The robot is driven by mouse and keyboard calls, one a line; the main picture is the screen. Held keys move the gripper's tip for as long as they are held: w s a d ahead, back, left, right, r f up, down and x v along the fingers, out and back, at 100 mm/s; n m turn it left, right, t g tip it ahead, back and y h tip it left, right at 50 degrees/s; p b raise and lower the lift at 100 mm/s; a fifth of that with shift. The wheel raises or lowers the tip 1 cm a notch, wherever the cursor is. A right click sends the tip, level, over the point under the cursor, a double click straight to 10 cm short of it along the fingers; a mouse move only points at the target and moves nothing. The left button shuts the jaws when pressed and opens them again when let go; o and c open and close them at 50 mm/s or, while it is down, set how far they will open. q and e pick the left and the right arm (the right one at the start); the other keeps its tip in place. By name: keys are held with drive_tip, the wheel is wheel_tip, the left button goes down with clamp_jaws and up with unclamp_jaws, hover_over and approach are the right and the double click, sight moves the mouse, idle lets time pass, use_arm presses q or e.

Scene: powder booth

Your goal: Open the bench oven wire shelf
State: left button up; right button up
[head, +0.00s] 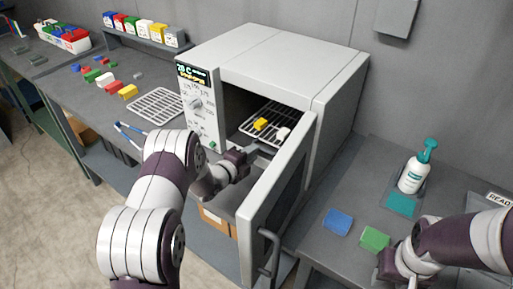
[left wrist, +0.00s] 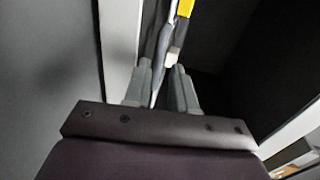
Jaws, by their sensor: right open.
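The bench oven (head: 262,45) stands with its door (head: 275,190) swung wide open to the right. Inside, the wire shelf (head: 272,117) carries a yellow block (head: 261,124) and a white block (head: 283,133). My left gripper (head: 250,150) is at the shelf's front edge, in the oven mouth. In the left wrist view the left fingers (left wrist: 162,78) lie on either side of a thin pale strip, seemingly the shelf's front part seen edge-on; whether they clamp it is unclear. My right gripper (head: 386,264) is open, low over the right bench by a green block (head: 374,239).
The left bench (head: 75,91) holds a loose wire rack (head: 157,105) and several coloured blocks. The open door stands close to the right of my left arm.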

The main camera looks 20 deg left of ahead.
use_arm(q)
drive_tip(key=x, duration=0.3)
drive_tip(key=shift+f, duration=0.15)
drive_tip(key=shift+w, duration=0.2)
drive_tip(key=shift+s, duration=0.1)
clamp_jaws()
use_arm(e)
drive_tip(key=shift+w+r, duration=0.15)
drive_tip(key=shift+r, duration=0.05)
